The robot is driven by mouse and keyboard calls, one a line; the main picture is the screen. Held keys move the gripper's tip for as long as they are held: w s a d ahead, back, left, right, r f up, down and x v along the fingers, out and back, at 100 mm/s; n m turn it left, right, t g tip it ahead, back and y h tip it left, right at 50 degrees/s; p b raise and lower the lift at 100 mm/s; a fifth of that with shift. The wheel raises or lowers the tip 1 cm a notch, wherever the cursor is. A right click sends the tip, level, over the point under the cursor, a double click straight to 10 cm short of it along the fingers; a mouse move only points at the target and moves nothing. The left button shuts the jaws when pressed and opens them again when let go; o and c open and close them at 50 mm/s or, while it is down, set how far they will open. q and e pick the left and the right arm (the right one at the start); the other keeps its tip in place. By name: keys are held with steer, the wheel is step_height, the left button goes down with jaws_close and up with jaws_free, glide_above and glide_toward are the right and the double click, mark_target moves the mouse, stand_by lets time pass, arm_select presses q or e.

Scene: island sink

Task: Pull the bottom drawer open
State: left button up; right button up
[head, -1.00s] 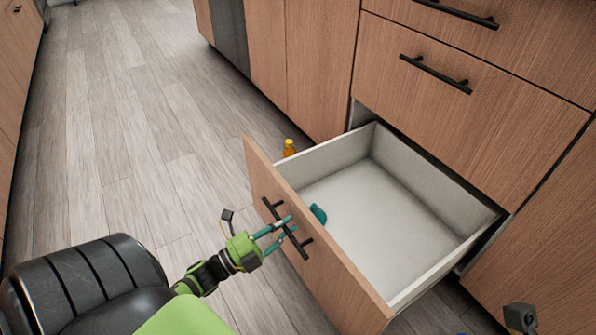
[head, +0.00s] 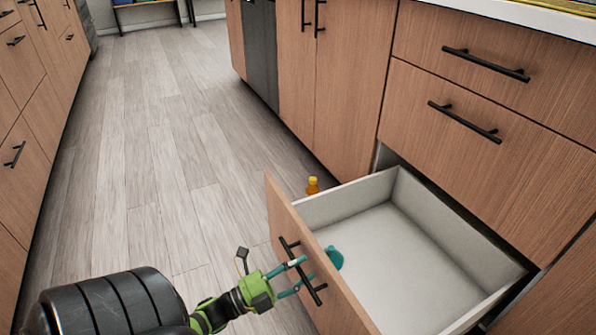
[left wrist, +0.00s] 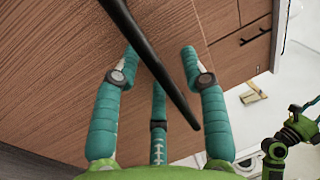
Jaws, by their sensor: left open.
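The bottom drawer (head: 372,250) stands pulled well out of the wooden cabinet in the head view. Its inside is pale. A teal object (head: 334,257) shows just behind its front panel. The black bar handle (head: 303,271) is on the front panel. My left gripper (head: 297,276) is at this handle, with its teal fingers open. In the left wrist view the handle (left wrist: 165,75) runs between the spread fingers; I cannot tell whether they touch it. In that view, part of a green arm (left wrist: 290,145) shows at the right. My right gripper is not in the head view.
A small orange bottle (head: 313,186) stands on the floor behind the open drawer. Closed drawers with black handles (head: 465,122) are above it. Another row of cabinets (head: 35,110) lines the left side. The wooden floor (head: 160,150) between is clear.

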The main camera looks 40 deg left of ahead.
arm_select(q)
steer(key=v, duration=1.2)
steer(key=shift+f, duration=0.1)
